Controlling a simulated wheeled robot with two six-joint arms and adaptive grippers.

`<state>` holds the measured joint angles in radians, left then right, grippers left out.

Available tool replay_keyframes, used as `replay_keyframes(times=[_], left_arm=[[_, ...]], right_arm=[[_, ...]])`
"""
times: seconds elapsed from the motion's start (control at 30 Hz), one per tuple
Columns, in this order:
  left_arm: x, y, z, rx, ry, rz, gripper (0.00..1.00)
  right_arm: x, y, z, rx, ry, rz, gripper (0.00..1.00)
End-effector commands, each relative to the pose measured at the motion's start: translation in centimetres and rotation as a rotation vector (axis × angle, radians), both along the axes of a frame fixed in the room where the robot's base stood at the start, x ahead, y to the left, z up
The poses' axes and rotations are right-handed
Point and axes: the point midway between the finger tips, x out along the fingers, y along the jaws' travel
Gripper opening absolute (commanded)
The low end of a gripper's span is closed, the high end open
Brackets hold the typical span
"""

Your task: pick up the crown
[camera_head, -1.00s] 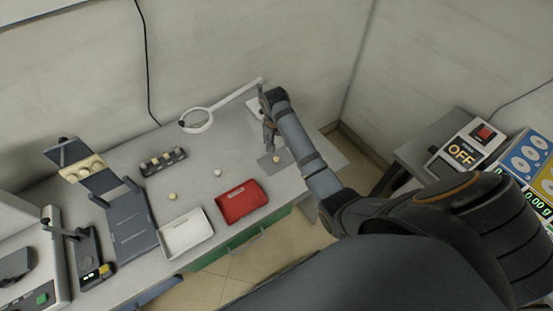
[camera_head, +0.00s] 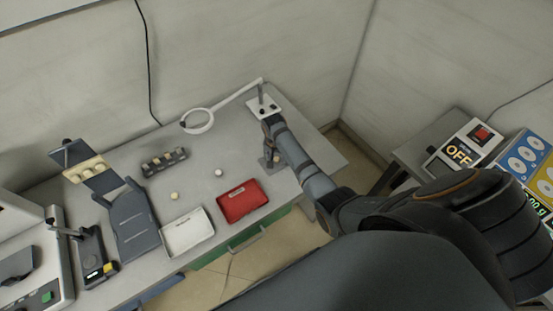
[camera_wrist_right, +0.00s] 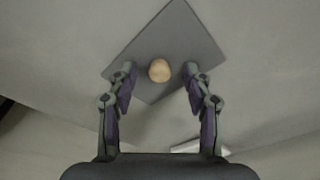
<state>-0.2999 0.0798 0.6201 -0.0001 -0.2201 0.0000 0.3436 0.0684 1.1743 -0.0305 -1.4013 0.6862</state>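A small rounded beige piece (camera_wrist_right: 159,70), which looks like the crown, sits on a square grey mat (camera_wrist_right: 185,35) in the right wrist view. My right gripper (camera_wrist_right: 158,85) is open, with one finger on each side of the piece and visible gaps between. In the head view my right gripper (camera_head: 271,156) is low over the mat (camera_head: 264,164) and largely covers the piece. A similar yellowish piece (camera_head: 174,195) and a whitish one (camera_head: 218,172) lie apart on the table. My left gripper is not in view.
A red tray (camera_head: 242,214) and a white tray (camera_head: 204,243) are at the front edge. A ring lamp on an arm (camera_head: 198,121) stands behind. A dark slotted rack (camera_head: 163,169) and a blue-grey stand (camera_head: 134,243) are to the left.

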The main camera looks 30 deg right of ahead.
Motion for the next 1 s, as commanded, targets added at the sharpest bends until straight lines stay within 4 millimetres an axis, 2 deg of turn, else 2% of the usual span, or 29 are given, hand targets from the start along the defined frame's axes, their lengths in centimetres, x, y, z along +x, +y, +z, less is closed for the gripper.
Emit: replay_keyframes(times=[0.03, 0.27, 0.4, 0.67, 0.77, 0.87, 1.0], left_arm=[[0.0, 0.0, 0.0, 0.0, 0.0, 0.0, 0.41], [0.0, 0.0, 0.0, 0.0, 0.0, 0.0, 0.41], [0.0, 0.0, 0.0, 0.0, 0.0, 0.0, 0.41], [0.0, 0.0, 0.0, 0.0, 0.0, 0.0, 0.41], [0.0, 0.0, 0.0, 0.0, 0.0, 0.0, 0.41], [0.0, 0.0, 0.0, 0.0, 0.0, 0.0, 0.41], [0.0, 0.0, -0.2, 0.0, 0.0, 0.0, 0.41]], right_arm=[[0.0, 0.0, 0.0, 0.0, 0.0, 0.0, 0.43], [0.0, 0.0, 0.0, 0.0, 0.0, 0.0, 0.12], [0.0, 0.0, 0.0, -0.001, 0.001, 0.0, 0.08], [0.0, 0.0, 0.5, 0.0, 0.0, 0.0, 0.08], [0.1, 0.0, 1.6, -0.001, -0.002, 0.0, 0.08], [-0.2, 0.1, 3.5, 0.001, -0.002, 0.001, 0.08], [-2.7, 1.4, 6.6, 0.002, -0.003, 0.002, 0.08]])
